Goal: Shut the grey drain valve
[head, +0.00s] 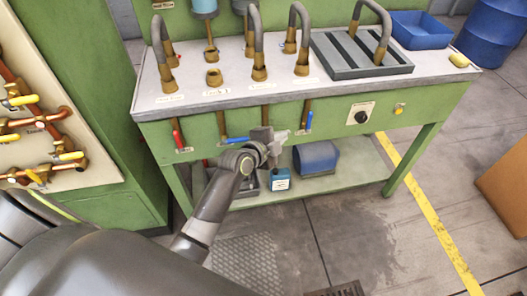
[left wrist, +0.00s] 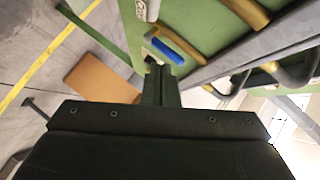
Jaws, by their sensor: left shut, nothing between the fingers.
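I cannot make out the grey drain valve for certain; a brown pipe (head: 265,114) on the bench front runs down behind my left gripper, and its lower end is hidden. My left gripper (head: 280,138) is in front of the green bench panel, shut and empty. In the left wrist view its fingers (left wrist: 159,85) point toward the panel, with a blue handle (left wrist: 168,48) close beyond the tips. Whether the fingers touch anything is unclear. My right gripper is out of view.
A red handle (head: 177,134) and blue handles (head: 238,140) (head: 309,121) hang along the panel. A black knob (head: 361,117) is at right. The lower shelf holds a blue can (head: 279,180) and a blue box (head: 316,158). Floor right of the bench is mostly clear.

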